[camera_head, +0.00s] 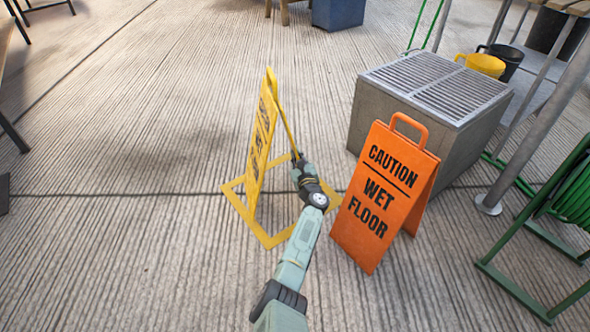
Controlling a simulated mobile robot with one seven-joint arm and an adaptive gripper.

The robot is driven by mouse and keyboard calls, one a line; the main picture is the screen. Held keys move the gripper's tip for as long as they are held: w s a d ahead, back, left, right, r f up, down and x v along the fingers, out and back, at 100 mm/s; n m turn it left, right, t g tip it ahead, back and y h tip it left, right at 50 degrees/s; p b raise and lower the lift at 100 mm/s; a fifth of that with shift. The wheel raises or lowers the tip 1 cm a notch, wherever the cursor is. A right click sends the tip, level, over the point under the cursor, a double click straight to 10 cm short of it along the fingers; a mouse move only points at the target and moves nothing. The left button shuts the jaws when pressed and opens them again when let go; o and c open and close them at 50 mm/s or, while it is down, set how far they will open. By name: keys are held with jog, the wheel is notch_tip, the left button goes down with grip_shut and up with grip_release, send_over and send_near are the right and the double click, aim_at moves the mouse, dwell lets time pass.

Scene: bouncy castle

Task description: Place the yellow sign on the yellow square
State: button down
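The yellow sign (262,130) is a folding A-frame with dark lettering, standing upright left of the picture's middle. The yellow square (232,198) is an outline on the concrete floor. The sign's lower part shows inside or over the outline; I cannot tell whether its feet touch the floor. My gripper (297,160) is at the right side of the sign, by its rear leg. The fingers are small and partly hidden, so I cannot tell whether they are closed on it. My arm covers the right part of the square.
An orange wet floor sign (385,190) stands close to the right of my arm. Behind it is a concrete block with a metal grate (430,85). A green hose reel (570,195) and a metal post (540,120) are at the right.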

jog(key=shift+f+b, duration=0.95)
jog(key=shift+f, duration=0.7)
jog(key=shift+f+b, duration=0.3)
jog(key=c, duration=1.8)
grip_release()
